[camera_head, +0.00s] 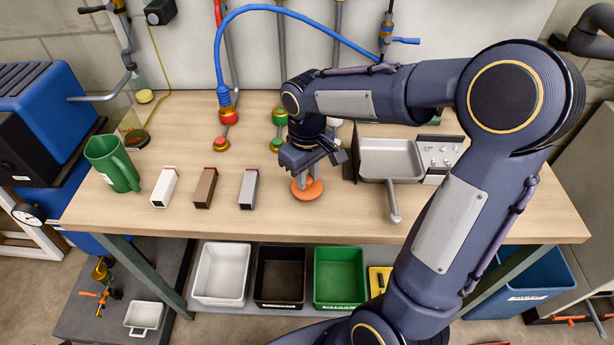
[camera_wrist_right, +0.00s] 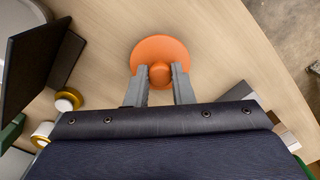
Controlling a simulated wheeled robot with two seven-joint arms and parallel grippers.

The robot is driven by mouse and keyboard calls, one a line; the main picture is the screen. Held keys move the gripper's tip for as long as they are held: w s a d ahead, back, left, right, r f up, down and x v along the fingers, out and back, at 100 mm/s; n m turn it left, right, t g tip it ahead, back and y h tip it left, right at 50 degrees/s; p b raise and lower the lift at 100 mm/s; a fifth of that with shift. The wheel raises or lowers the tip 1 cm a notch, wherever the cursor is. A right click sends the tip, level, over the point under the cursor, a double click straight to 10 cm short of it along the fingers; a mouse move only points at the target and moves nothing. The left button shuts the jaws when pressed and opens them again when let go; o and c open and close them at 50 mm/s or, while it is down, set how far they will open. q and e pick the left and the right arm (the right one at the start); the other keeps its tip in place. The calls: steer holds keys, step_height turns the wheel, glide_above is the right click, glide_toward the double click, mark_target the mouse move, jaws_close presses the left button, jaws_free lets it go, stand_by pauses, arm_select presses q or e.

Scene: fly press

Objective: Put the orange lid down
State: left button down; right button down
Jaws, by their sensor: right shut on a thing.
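The orange lid (camera_head: 307,193) is a round disc with a raised knob, near the middle of the wooden workbench. My right gripper (camera_head: 307,180) reaches down to it from above. In the right wrist view the lid (camera_wrist_right: 160,56) lies flat, and the fingers of my right gripper (camera_wrist_right: 160,78) are closed on its knob from both sides. The lid is at or just above the bench top; I cannot tell whether it touches. My left gripper is not in view.
White (camera_head: 164,187), brown (camera_head: 205,188) and grey (camera_head: 248,189) blocks stand left of the lid, with a green jug (camera_head: 112,163) further left. A grey pan (camera_head: 392,160) stands to the right. Bare bench (camera_head: 340,226) surrounds the lid in front. Bins (camera_head: 340,276) sit below.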

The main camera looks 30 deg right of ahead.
steer(key=shift+f, duration=0.35)
steer(key=shift+f, duration=0.15)
steer(key=c, duration=1.3)
jaws_free()
steer(key=shift+o, duration=0.2)
